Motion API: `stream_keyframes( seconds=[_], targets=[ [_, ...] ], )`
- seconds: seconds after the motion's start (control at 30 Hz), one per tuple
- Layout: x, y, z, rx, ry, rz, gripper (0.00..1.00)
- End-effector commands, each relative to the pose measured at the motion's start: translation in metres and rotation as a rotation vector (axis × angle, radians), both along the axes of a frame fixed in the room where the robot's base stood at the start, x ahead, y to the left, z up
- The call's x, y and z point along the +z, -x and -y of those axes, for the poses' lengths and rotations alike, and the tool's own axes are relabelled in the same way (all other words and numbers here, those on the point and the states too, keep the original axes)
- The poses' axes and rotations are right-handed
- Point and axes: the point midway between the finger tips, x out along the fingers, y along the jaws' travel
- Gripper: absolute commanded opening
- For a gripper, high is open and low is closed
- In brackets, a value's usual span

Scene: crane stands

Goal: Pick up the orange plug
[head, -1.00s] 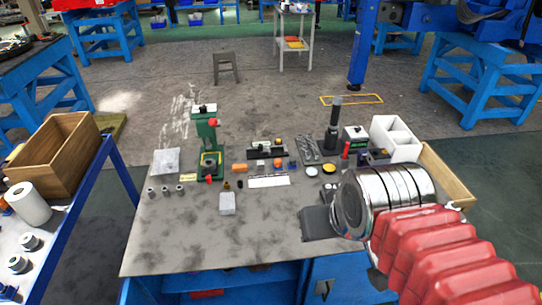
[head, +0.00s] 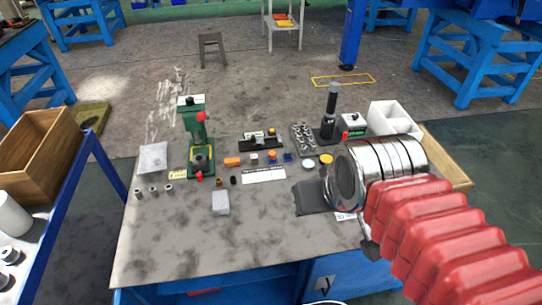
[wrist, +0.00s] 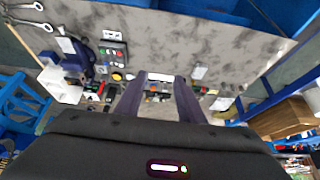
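Two orange things lie on the grey work table (head: 160,240), and I cannot tell which is the plug. An orange block (head: 232,161) lies just right of the green press (head: 197,140). A smaller orange round piece (head: 272,155) sits among small parts to its right; an orange spot (wrist: 153,88) shows in the wrist view. My gripper (wrist: 159,80) shows two dark fingers spread apart with nothing held between them. It hangs above the table, apart from the orange things. In the head view its fingers are not clearly seen.
A white strip (head: 264,176) and a pale grey block (head: 220,202) lie before the orange things. A dark upright tool (head: 330,115) and white divided box (head: 392,120) stand right. A wooden box (head: 45,150) is on the left cart. The table's front left is clear.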

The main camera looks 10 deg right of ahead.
Motion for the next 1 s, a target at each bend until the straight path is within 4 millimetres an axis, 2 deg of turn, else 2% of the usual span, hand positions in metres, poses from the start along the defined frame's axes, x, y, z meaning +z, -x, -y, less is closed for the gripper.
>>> stream_keyframes(
  seconds=[0.17, 0.37, 0.7, 1.0],
  targets=[
    [0.003, -0.008, 0.000, 0.004, 0.000, -0.004, 0.46],
    [0.011, -0.039, 0.003, 0.019, 0.000, -0.014, 0.46],
    [0.015, -0.116, 0.001, 0.061, 0.001, -0.034, 0.46],
    [0.002, -0.188, 0.002, 0.094, 0.002, -0.050, 0.46]
  ],
)
